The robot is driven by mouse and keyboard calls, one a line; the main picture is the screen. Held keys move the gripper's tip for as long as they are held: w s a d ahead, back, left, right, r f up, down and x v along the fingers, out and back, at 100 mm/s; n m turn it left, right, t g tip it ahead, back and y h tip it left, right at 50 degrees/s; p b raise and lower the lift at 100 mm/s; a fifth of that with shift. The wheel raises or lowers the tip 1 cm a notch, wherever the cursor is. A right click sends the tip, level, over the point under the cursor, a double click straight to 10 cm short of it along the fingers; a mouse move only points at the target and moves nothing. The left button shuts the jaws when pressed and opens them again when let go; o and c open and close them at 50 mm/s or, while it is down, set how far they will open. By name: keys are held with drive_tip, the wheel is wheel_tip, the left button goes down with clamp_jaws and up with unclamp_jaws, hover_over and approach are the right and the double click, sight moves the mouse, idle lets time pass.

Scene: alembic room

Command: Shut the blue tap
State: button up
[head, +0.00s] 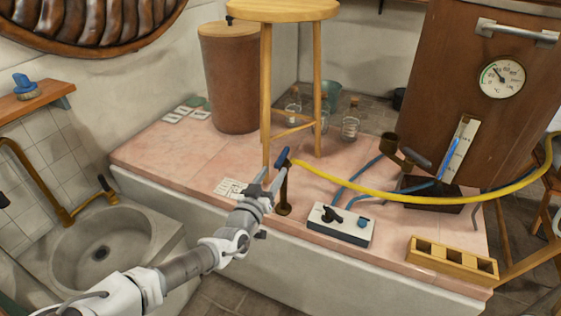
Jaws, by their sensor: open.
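The blue tap (283,156) is a small blue lever on top of a thin dark bronze post. The post stands on the pink tiled platform. A yellow hose (375,194) runs from near its top to the right. My gripper (272,177) is open just below and to the left of the blue lever, its fingers pointing up towards it. Nothing shows between the fingers. I cannot tell if a finger touches the lever or post. The gripper and wrist hide part of the post's left side.
A white box (341,224) with a black lever and a blue knob sits right of the post. A wooden stool (266,95) stands behind. A stone sink (120,235) is at left, a wooden rack (452,259) at front right. A brown cabinet (440,80) with a gauge stands at right.

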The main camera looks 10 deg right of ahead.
sight(281, 157)
drive_tip(key=x, duration=0.7)
clamp_jaws()
